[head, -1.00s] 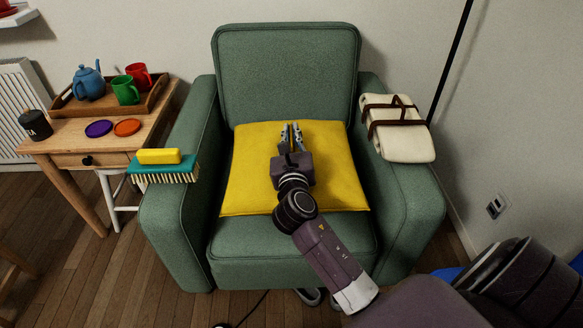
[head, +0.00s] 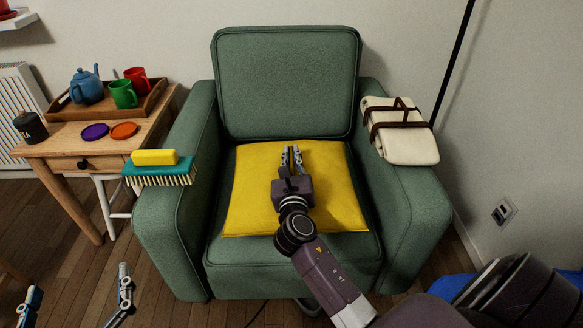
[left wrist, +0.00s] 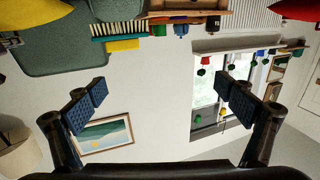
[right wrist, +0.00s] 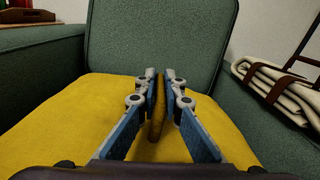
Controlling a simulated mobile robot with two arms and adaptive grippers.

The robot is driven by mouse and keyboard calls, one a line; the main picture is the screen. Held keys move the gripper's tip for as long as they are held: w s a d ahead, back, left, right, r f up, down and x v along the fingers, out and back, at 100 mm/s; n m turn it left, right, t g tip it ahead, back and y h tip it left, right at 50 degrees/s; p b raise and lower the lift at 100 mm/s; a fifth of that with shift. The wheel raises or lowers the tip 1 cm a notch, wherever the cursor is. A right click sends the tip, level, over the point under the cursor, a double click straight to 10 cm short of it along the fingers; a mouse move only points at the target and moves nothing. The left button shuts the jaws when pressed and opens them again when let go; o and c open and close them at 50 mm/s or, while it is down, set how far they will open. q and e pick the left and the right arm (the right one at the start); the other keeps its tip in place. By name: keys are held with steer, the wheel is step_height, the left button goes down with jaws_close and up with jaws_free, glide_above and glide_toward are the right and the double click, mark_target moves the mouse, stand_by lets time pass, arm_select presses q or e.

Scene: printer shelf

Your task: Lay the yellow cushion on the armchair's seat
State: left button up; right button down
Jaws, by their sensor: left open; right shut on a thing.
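The yellow cushion (head: 248,190) is over the seat of the green armchair (head: 285,85), flat and broad, between the armrests. Its front edge lies behind the seat's front edge. I cannot tell whether its whole underside touches the seat.
A teal brush (head: 160,173) with a yellow block (head: 154,157) lies on the left armrest. A strapped cream blanket (head: 400,140) lies on the right armrest. The side table (head: 60,149) holds a tray (head: 148,104), teapot, mugs, coasters and a dark canister.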

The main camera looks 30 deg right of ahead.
step_height(320, 180, down, 4)
steer(key=shift+r+b, duration=0.2)
steer(key=shift+b, duration=0.95)
arm_select(q)
steer(key=s+r+t+h, duration=0.2)
steer(key=r+t, duration=0.4)
steer(key=r, duration=0.6)
steer(key=shift+s+d, duration=0.35)
steer(key=shift+s, duration=0.2)
steer(key=shift+r, duration=0.1)
arm_select(e)
steer(key=shift+f, duration=0.1)
steer(key=c, duration=2.2)
jaws_free()
steer(key=shift+f, duration=0.15)
arm_select(q)
steer(key=shift+s+r+t, duration=0.15)
steer(key=shift+t, duration=0.15)
arm_select(e)
steer(key=shift+o, duration=0.6)
